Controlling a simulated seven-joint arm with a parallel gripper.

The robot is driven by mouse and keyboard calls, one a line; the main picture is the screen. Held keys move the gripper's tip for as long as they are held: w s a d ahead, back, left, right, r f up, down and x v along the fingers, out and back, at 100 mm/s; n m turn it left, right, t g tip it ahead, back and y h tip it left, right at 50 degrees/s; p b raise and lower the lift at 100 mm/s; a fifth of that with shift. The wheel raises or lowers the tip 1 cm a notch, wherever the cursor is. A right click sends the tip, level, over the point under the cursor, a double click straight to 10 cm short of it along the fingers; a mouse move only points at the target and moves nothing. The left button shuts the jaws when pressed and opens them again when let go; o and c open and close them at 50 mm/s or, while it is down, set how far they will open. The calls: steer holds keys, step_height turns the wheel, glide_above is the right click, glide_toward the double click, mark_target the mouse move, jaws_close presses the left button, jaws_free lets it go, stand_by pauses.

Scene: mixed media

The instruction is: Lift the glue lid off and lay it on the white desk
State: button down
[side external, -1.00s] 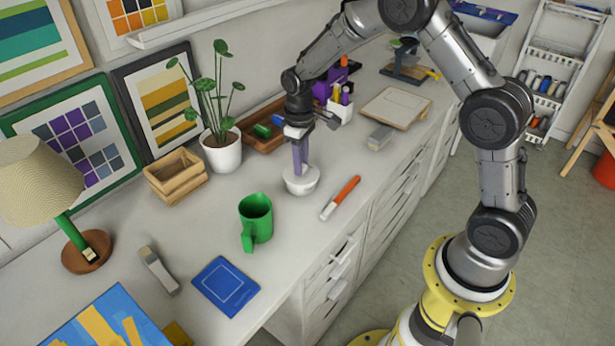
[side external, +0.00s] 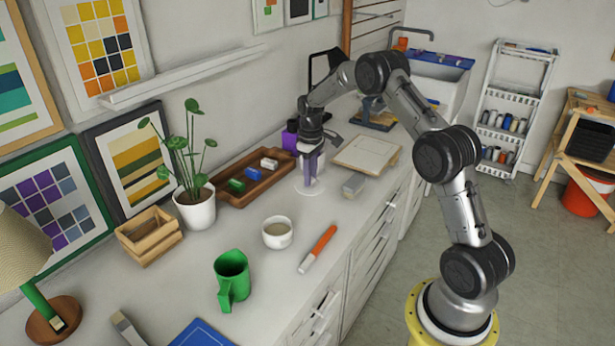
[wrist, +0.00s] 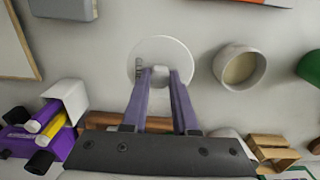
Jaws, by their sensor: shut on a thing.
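The glue lid (side external: 300,190) is a flat white disc with a small knob, and it also shows in the wrist view (wrist: 150,49). My gripper (side external: 310,181) points down with its purple fingers shut on the knob; they also show in the wrist view (wrist: 160,74). The lid is level, at or just above the white desk (side external: 262,290); I cannot tell whether it touches. The white glue pot (side external: 277,239) stands uncovered nearer the camera, apart from the lid, with beige contents. It also shows in the wrist view (wrist: 227,66).
A wooden tray (side external: 240,200) with small blocks lies behind the lid. A grey block (side external: 353,184) and a board (side external: 367,152) lie to its right.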

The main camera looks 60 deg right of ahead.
steer(key=shift+f, duration=3.75)
steer(key=shift+f, duration=0.6)
steer(key=c, duration=1)
jaws_free()
steer(key=o, duration=0.6)
steer(key=shift+c, duration=0.2)
steer(key=c, duration=0.3)
steer(key=shift+r, duration=0.1)
